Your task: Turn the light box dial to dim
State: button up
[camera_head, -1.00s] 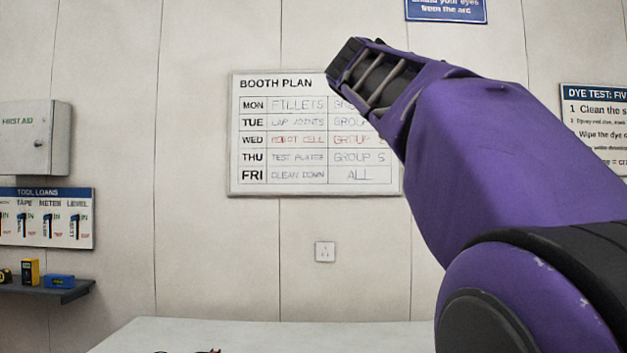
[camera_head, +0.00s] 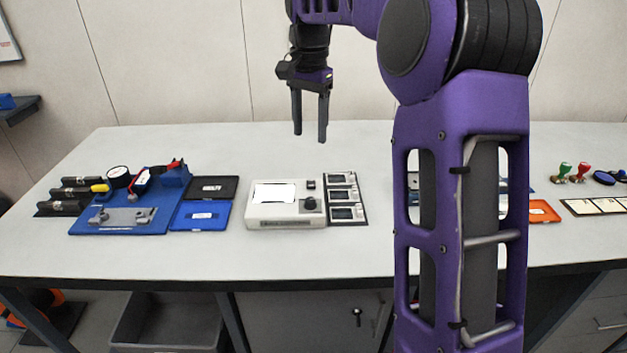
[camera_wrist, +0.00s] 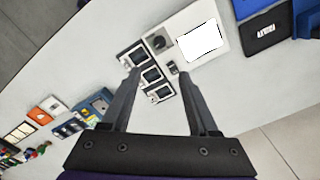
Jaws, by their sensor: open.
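The light box (camera_head: 287,222) is a pale box on the bench with a bright lit panel (camera_head: 274,193) on its left. Its dark round dial (camera_head: 309,204) is at the right, below a small black switch (camera_head: 311,185). In the wrist view the light box (camera_wrist: 212,53) is beyond my fingertips, with the dial (camera_wrist: 157,42) at its left. My gripper (camera_head: 311,138) points down, open and empty, above and behind the light box, apart from it. It shows in the wrist view too (camera_wrist: 162,82). The dial's setting is too small to read.
Several framed dark samples (camera_head: 345,196) stand right beside the light box. A blue tray (camera_head: 200,217) and a blue fixture board (camera_head: 112,228) with gauges lie to the left. My arm hides part of the bench on the right. The bench behind the light box is clear.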

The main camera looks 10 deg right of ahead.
aim_at(310, 199)
notch_tip(310, 199, down, 17)
jog(key=b, duration=0.3)
jog(key=shift+f, duration=0.1)
jog(key=shift+s, duration=0.1)
grip_shut()
